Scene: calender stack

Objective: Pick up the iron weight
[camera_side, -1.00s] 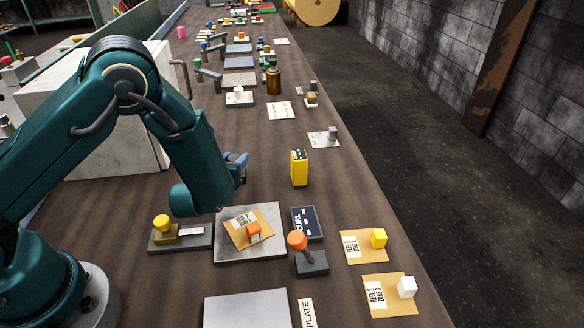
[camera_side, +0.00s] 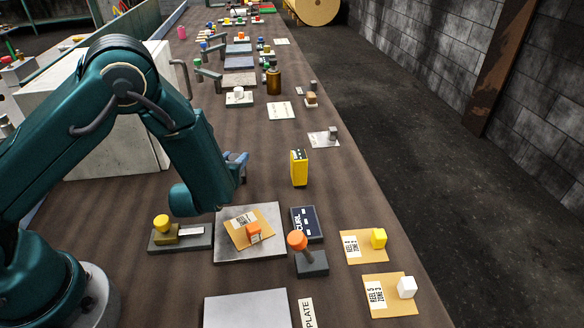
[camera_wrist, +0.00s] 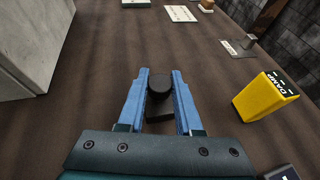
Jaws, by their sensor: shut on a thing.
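The iron weight (camera_wrist: 159,86) is a small dark, rounded block with a knob-like top. In the wrist view it sits between the two blue fingers of my gripper (camera_wrist: 160,88), which is shut on it. My gripper also shows in the side view (camera_side: 240,163), low over the brown bench, left of the yellow box. There the weight is hidden or too small to make out. I cannot tell whether the weight touches the bench.
A yellow box (camera_wrist: 264,97) stands right of my gripper. A large pale block (camera_side: 112,120) is on the left. Metal plates, tan cards and orange and yellow knobs (camera_side: 297,240) lie in front.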

